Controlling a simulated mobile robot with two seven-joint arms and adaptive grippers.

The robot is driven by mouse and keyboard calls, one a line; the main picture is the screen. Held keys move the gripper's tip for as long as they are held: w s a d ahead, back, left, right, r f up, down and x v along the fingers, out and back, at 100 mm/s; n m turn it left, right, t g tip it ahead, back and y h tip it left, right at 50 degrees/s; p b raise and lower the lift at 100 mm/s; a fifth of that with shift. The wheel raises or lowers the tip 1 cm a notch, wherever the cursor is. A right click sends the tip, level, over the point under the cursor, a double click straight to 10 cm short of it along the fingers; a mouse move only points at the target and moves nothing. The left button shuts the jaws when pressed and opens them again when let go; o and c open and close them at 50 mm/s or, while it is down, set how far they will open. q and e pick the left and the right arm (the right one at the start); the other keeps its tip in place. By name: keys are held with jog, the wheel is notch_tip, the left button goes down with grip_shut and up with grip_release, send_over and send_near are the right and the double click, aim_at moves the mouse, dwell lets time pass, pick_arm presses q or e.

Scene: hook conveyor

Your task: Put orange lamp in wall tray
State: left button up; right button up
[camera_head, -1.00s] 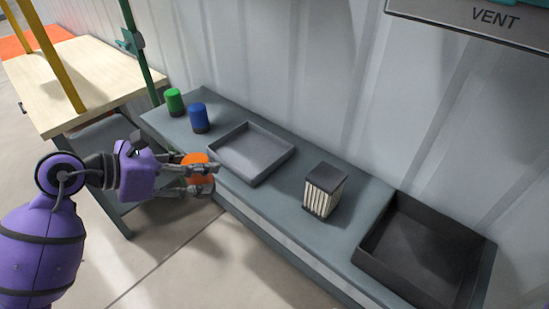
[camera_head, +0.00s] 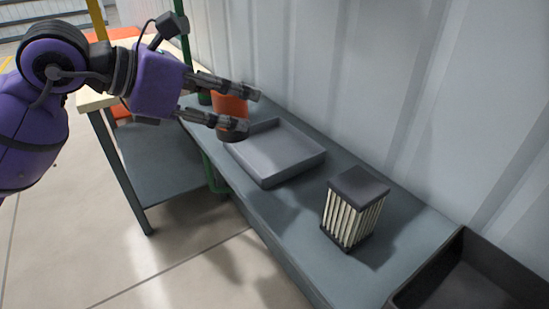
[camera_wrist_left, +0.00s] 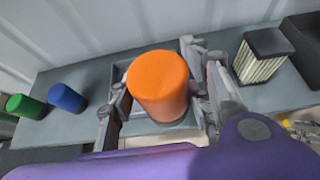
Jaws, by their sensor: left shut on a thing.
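The orange lamp (camera_head: 229,108) is a short cylinder with a dark base, held upright between the fingers of my left gripper (camera_head: 238,112). In the left wrist view the lamp (camera_wrist_left: 159,84) sits between both fingers, its orange top facing the camera. A shallow grey tray (camera_head: 274,154) lies on the bench near the wall. In the head view the lamp overlaps the tray's left corner and seems raised above the bench. In the wrist view the tray (camera_wrist_left: 186,52) shows behind and around the lamp. My right gripper is out of view.
A pleated filter block (camera_head: 354,208) stands right of the tray, with a deep dark bin (camera_head: 462,280) beyond it. Green (camera_wrist_left: 25,107) and blue (camera_wrist_left: 66,98) cylinders stand left in the wrist view. The corrugated wall (camera_head: 400,90) bounds the bench's back.

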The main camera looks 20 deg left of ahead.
pick_arm(q)
jog(key=shift+w+d, duration=0.1)
jog(key=shift+w, duration=0.35)
jog(key=shift+w+d+f+p, duration=0.2)
jog(key=shift+w+d+f, duration=0.25)
jog(key=shift+w+f, duration=1.7)
jog(key=shift+w+d+f+p, duration=0.2)
jog(key=shift+w+d+f, duration=0.3)
jog(key=shift+w+f, duration=1.6)
jog(key=shift+w+d+f+p, duration=0.2)
jog(key=shift+w+d+f, duration=0.25)
jog(key=shift+w+f, duration=1.7)
jog(key=o, duration=1.2)
jog(key=shift+s+f, duration=0.1)
jog(key=shift+o, duration=0.2)
jog(key=shift+r, duration=0.2)
jog(key=v, duration=1.2)
jog(key=shift+b, duration=0.3)
